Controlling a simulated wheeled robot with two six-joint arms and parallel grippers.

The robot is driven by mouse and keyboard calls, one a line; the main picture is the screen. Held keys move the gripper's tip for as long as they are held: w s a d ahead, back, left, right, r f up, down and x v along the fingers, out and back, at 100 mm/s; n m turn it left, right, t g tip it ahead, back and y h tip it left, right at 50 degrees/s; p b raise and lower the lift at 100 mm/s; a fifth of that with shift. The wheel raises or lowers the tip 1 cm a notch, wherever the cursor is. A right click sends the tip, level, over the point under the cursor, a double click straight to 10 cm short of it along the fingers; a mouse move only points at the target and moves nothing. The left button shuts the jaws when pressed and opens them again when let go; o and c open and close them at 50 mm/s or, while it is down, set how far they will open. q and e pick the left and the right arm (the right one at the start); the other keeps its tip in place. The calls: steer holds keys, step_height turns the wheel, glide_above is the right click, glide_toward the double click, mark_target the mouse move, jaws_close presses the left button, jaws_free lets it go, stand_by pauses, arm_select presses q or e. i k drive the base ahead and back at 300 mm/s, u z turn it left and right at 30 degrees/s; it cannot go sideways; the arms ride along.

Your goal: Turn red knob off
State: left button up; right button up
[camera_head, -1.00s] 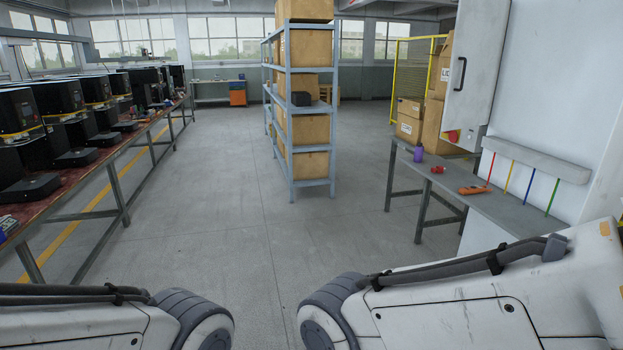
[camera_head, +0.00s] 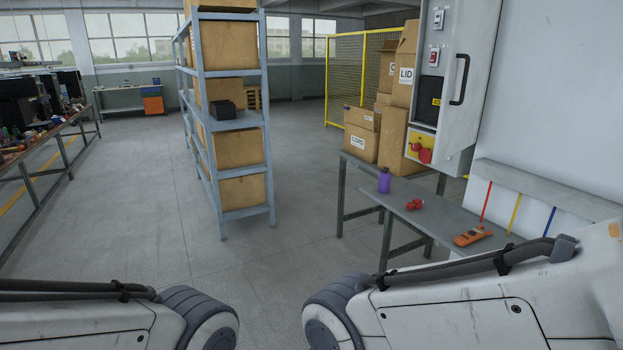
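A red knob (camera_head: 425,155) sits on a yellow plate (camera_head: 413,146) low on the front of a grey-white electrical cabinet (camera_head: 456,70) at the upper right. A second, smaller red part shows beside it on the plate; its details are too small to tell. The cabinet also bears switches and a black panel (camera_head: 430,113) above the plate, and a dark handle (camera_head: 461,80) on its side. My two arms show at the bottom left and bottom right, well short of the cabinet. Neither gripper is in view.
A grey bench (camera_head: 440,222) below the cabinet holds a purple bottle (camera_head: 384,181), a red object (camera_head: 414,204) and an orange tool (camera_head: 472,236). Cardboard boxes (camera_head: 362,142) stand behind it. A blue-grey shelf rack (camera_head: 271,170) stands left of centre. The floor between rack and bench is clear.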

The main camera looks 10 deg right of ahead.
mark_target(424, 154)
steer(key=z, duration=0.4)
steer(key=i, duration=2.45)
steer(key=z, duration=0.2)
